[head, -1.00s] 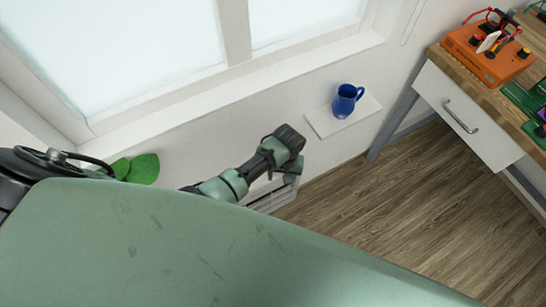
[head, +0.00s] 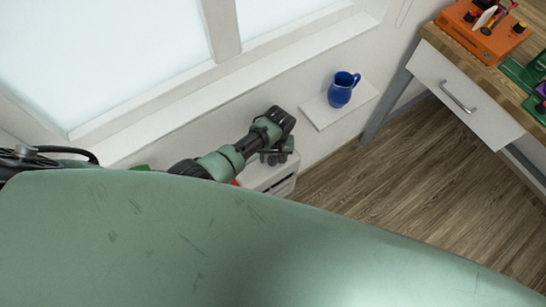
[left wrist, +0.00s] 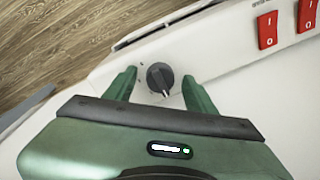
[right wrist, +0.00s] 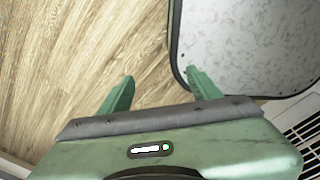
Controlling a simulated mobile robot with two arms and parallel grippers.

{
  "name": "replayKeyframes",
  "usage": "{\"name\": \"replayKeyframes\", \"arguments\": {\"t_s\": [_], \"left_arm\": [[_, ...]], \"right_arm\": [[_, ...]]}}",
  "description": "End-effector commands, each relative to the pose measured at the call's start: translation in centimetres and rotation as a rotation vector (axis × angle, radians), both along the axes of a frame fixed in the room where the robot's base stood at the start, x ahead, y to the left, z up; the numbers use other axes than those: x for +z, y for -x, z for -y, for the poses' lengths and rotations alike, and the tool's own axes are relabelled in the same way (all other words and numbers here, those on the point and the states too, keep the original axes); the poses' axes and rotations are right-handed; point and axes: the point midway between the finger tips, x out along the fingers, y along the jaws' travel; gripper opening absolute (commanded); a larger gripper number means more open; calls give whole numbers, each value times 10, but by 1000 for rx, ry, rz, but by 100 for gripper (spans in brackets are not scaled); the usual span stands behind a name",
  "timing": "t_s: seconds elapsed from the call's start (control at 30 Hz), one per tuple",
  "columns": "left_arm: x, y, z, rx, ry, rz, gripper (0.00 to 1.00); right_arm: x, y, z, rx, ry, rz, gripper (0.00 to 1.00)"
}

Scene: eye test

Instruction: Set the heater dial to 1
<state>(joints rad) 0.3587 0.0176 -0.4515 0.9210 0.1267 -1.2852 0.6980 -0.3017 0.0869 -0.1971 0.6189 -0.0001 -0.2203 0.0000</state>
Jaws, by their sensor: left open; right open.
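The heater (head: 284,184) is a white box low against the wall in the head view, partly hidden by my left arm and my green body. Its dial (left wrist: 159,77), a round dark knob with a pale pointer line, shows in the left wrist view. The pointer aims down and slightly right in that picture; the marks around it are too small to read. My left gripper (left wrist: 158,84) is open, with one finger on each side of the dial; I cannot tell whether they touch it. My right gripper (right wrist: 159,76) is open and empty above the wooden floor.
Two red rocker switches (left wrist: 267,30) sit on the heater right of the dial. A blue jug (head: 342,90) stands on a small white wall shelf (head: 324,112). A workbench with a drawer (head: 462,100) is at right. A speckled grey panel (right wrist: 250,45) lies near my right gripper.

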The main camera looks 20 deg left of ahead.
Motion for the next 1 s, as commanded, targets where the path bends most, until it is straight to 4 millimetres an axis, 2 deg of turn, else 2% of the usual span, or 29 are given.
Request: {"name": "replayKeyframes", "arguments": {"t_s": [0.23, 0.27, 0.4, 0.47, 0.77, 1.0], "left_arm": [[-1, 0, 0, 0, 1, 1, 55], [-1, 0, 0, 0, 1, 1, 52], [-1, 0, 0, 0, 1, 0, 14], [-1, 0, 0, 0, 1, 0, 0], [-1, 0, 0, -30, 0, 0, 0], [0, 1, 0, -158, 0, -1, 0]], "right_arm": [[0, -1, -6, 1, -7, 1, 63], [0, -1, -7, 1, -9, 2, 63], [0, -1, -13, 0, -15, 3, 63], [0, -2, -14, 0, -16, 3, 63], [2, -2, -11, 1, -13, 3, 63], [10, -2, -6, 2, -8, 3, 63]]}}
